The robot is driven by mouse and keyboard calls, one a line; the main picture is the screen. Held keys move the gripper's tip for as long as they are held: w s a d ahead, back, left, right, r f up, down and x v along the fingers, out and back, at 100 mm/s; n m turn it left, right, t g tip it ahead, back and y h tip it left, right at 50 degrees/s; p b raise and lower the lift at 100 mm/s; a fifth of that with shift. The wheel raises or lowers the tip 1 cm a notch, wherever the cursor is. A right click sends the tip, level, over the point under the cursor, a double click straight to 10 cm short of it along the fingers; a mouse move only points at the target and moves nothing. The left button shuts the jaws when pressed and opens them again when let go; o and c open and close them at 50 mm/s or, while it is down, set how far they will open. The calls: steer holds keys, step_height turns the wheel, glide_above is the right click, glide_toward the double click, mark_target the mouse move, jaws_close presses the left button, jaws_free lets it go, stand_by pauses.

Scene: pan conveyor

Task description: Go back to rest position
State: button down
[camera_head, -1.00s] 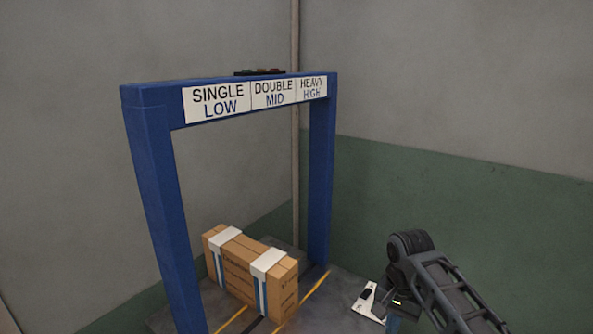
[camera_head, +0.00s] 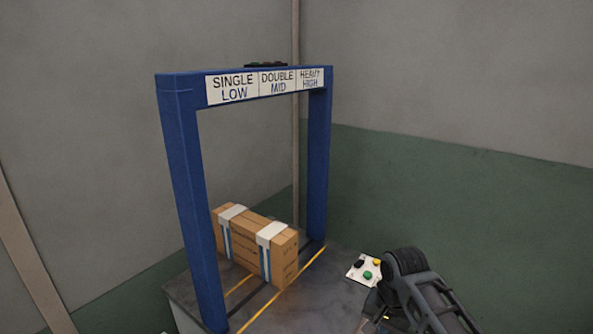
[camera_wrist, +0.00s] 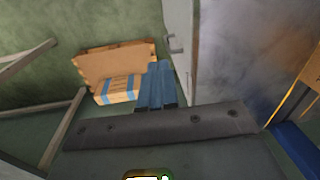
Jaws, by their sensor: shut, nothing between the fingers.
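My arm (camera_head: 425,293) shows at the lower right of the head view, beside the white button panel; its gripper end is hidden or out of that picture. In the wrist view, my gripper (camera_wrist: 160,68) shows as blue fingers lying together beyond a dark grey bolted bar. They hold nothing. The white button panel (camera_head: 362,282) has black, green and yellow buttons and is partly covered by my arm.
A blue gate (camera_head: 190,200) with SINGLE/LOW, DOUBLE/MID, HEAVY/HIGH signs stands over a grey table (camera_head: 205,310). A strapped cardboard carton (camera_head: 240,250) lies beneath it. The wrist view shows another blue-strapped carton (camera_wrist: 120,90) beyond my fingers and a grey vertical surface (camera_wrist: 220,60) to their right.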

steer(key=s+a+f+n+t+y, duration=0.1)
steer(key=s+a+f+t+y, duration=0.1)
steer(key=s+a+f, duration=0.45)
steer(key=s+a+f+t+y, duration=0.1)
steer(key=s+a+t, duration=0.1)
steer(key=s, duration=0.6)
steer(key=s+a+f+t, duration=0.2)
steer(key=s+t, duration=0.1)
steer(key=s, duration=0.5)
steer(key=s+d+r+n+t+h, duration=0.1)
steer(key=s+d+r+t, duration=0.2)
steer(key=s, duration=0.5)
steer(key=s+d+r+n+t+h, duration=0.1)
steer(key=s+d+r, duration=0.2)
steer(key=s+r, duration=0.4)
steer(key=s+d+r+n+t, duration=0.1)
steer(key=s+d+r, duration=0.1)
steer(key=r, duration=0.3)
steer(key=s+d+r+n+t+h, duration=0.1)
steer(key=s+d+r, duration=0.2)
steer(key=s+r, duration=0.2)
steer(key=s+d+r+n+t, duration=0.1)
steer(key=s+d+r, duration=0.1)
steer(key=s+r, duration=0.2)
step_height(320, 180, up, 2)
steer(key=shift+d+r+n+h+b, duration=0.2)
steer(key=shift+d+n+h+b, duration=0.05)
steer(key=shift+n+h+b, duration=0.1)
